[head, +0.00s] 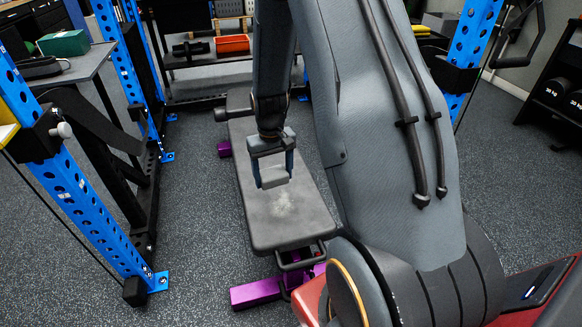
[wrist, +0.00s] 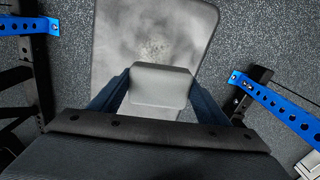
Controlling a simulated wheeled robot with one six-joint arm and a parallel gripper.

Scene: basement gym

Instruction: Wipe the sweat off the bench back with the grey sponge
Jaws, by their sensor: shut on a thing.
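The bench back (head: 258,215) is a long dark grey pad on a purple frame in the middle of the head view. A pale, speckled sweat patch (head: 283,203) marks its surface. The patch also shows in the wrist view (wrist: 155,48), just beyond the sponge. My gripper (head: 273,178) is shut on the grey sponge (wrist: 161,86), with one finger on each side of it. The sponge is over the bench back, close to the patch. I cannot tell whether it touches the pad. Part of the pad is hidden under my gripper in the wrist view.
Blue rack uprights (head: 85,200) stand left and right of the bench. A side table (head: 75,68) with a green box (head: 64,43) is at the left. A shelf with an orange bin (head: 232,44) is behind the bench. Speckled floor (head: 190,225) is clear left of the bench.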

